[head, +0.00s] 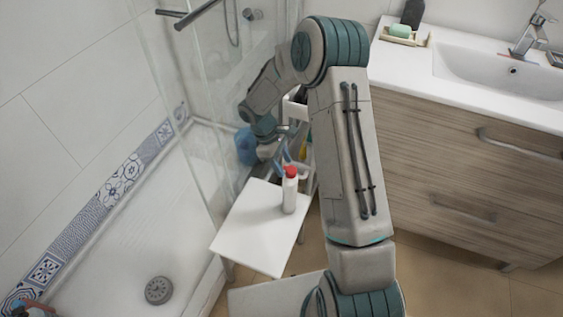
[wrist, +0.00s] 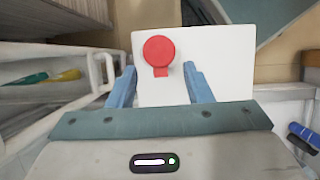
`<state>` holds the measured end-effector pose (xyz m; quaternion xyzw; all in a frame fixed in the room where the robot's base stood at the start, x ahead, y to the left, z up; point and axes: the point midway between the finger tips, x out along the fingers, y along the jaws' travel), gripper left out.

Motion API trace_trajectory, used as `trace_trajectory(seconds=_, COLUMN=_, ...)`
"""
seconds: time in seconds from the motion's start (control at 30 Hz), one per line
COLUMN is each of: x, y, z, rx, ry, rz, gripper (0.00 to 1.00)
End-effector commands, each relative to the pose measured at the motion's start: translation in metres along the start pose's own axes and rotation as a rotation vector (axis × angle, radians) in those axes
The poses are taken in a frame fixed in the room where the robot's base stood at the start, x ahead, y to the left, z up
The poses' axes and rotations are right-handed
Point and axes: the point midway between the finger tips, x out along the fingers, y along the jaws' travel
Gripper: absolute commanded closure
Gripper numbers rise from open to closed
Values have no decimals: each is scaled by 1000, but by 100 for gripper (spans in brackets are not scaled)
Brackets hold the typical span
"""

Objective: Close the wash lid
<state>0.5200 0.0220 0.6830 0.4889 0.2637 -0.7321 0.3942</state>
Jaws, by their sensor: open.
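The wash is a white bottle (head: 289,196) with a red lid (head: 291,171), standing upright on the white stool top (head: 250,240). In the wrist view the red lid (wrist: 158,49) is a round disc seen from above, with a small red tab on the side facing me. I cannot tell how far the lid is open. My gripper (head: 282,153) is open and empty, just behind the bottle in the head view. In the wrist view its two blue fingers (wrist: 160,84) stand apart, with the lid beyond and between them. I see no contact.
A white cart (head: 305,178) with yellow and green items stands behind the stool, partly hidden by my arm. A blue object (head: 246,147) is left of my gripper. The glass shower screen (head: 185,110) is at left and the wooden vanity (head: 450,180) at right.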

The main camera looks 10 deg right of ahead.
Motion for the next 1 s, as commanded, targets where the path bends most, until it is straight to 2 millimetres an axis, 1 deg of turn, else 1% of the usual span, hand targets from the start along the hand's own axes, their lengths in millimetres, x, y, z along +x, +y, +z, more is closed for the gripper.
trace_trajectory(seconds=0.13, x=0, y=0, z=0, rx=1, ry=0, rz=0, gripper=54)
trace_trajectory(seconds=0.17, x=0, y=0, z=0, rx=1, ry=0, rz=0, gripper=62)
trace_trajectory(seconds=0.2, x=0, y=0, z=0, rx=1, ry=0, rz=0, gripper=74)
trace_trajectory(seconds=0.3, x=0, y=0, z=0, rx=1, ry=0, rz=0, gripper=100)
trace_trajectory(seconds=0.53, x=0, y=0, z=-1, rx=0, ry=-11, rz=0, gripper=100)
trace_trajectory(seconds=0.8, x=5, y=0, z=-8, rx=-1, ry=-141, rz=1, gripper=100)
trace_trajectory(seconds=1.0, x=5, y=1, z=-8, rx=2, ry=-182, rz=1, gripper=100)
